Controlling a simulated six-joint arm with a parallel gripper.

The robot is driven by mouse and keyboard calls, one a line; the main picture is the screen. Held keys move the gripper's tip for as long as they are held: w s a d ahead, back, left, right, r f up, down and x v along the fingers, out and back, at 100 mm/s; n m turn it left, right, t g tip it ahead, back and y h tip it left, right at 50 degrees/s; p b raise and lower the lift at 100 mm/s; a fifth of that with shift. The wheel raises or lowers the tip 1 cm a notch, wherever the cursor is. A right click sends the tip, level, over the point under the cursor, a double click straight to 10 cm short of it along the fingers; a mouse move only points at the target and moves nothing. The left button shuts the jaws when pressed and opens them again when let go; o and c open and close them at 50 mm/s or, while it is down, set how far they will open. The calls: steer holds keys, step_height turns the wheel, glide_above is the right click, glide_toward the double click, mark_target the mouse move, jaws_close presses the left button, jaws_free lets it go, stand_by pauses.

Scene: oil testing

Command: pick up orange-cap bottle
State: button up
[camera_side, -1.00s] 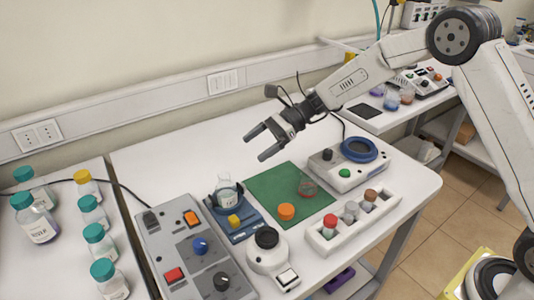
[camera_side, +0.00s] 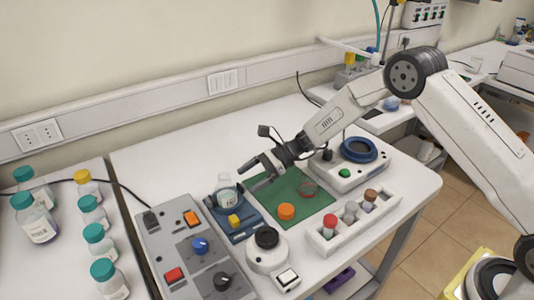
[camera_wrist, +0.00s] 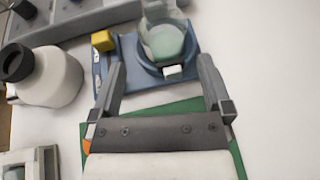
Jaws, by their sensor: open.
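The orange cap (camera_side: 286,211) of the bottle shows on the green mat (camera_side: 268,212); I cannot make out a bottle body below it. In the wrist view only a sliver of orange (camera_wrist: 87,146) shows at the mat's left edge, mostly hidden behind my gripper. My gripper (camera_side: 246,178) is open and empty, above the mat's far left part, behind and left of the orange cap. In the wrist view its fingers (camera_wrist: 160,64) point toward a glass flask (camera_wrist: 163,42) on a blue device (camera_wrist: 128,50); I cannot tell the gap to the flask.
A white device with a black top (camera_side: 267,238) stands close to the orange cap's front left. A white rack (camera_side: 345,236) with several capped vials is on the right. A control panel (camera_side: 182,246) is on the left. The table's back left is clear.

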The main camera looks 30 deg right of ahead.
mark_target(229, 189)
steer(key=shift+x, duration=3.2)
steer(key=shift+w, duration=0.15)
steer(key=shift+r, duration=0.1)
steer(key=c, duration=1.2)
steer(key=shift+r, duration=0.1)
